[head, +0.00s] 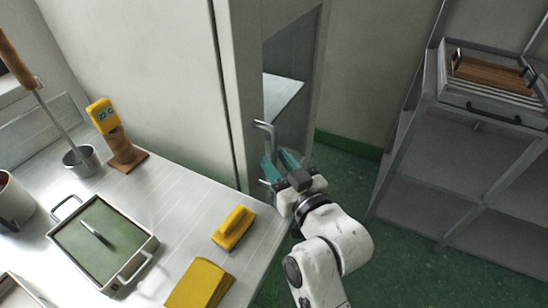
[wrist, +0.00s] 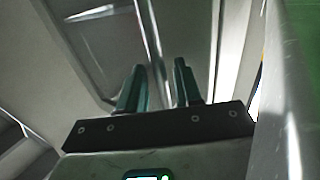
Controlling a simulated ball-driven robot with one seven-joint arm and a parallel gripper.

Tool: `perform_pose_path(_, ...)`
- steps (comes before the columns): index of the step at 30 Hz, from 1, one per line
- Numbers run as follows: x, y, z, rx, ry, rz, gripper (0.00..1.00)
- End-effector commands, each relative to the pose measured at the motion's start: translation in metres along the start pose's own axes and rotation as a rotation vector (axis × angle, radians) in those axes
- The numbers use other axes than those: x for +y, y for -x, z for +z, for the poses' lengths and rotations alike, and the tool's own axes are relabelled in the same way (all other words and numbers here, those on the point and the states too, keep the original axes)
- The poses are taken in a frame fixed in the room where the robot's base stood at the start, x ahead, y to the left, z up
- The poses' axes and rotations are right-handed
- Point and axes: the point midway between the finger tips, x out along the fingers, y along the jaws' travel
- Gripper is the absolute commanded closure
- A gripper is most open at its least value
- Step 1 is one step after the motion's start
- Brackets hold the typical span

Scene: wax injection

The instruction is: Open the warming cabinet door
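The warming cabinet (head: 232,85) is tall and pale, standing behind the bench. Its door has a dark glass pane (head: 292,55), with a light shelf (head: 283,97) showing inside. I cannot tell whether the door is fully closed. An upright metal bar handle (head: 264,127) stands out from the door. My gripper (head: 279,162) is at this handle, its teal fingers spread apart. In the wrist view, the handle bar (wrist: 149,38) runs between the fingertips of my gripper (wrist: 157,75), with a visible gap beside it. The fingers hide part of the handle.
A metal rack (head: 445,150) stands at right. Green floor (head: 345,165) shows between them.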

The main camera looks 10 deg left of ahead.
Motion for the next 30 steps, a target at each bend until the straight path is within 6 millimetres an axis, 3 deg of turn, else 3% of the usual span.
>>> perform_pose_path(5,0.0,-0.014,0.0,0.0,0.0,-0.001,0.66)
perform_pose_path(14,0.0,-0.016,0.0,-0.001,-0.001,0.0,0.66)
perform_pose_path(25,0.0,-0.016,0.0,-0.001,-0.001,0.0,0.99)
perform_pose_path(30,0.0,-0.016,0.0,-0.001,-0.001,0.0,1.0)
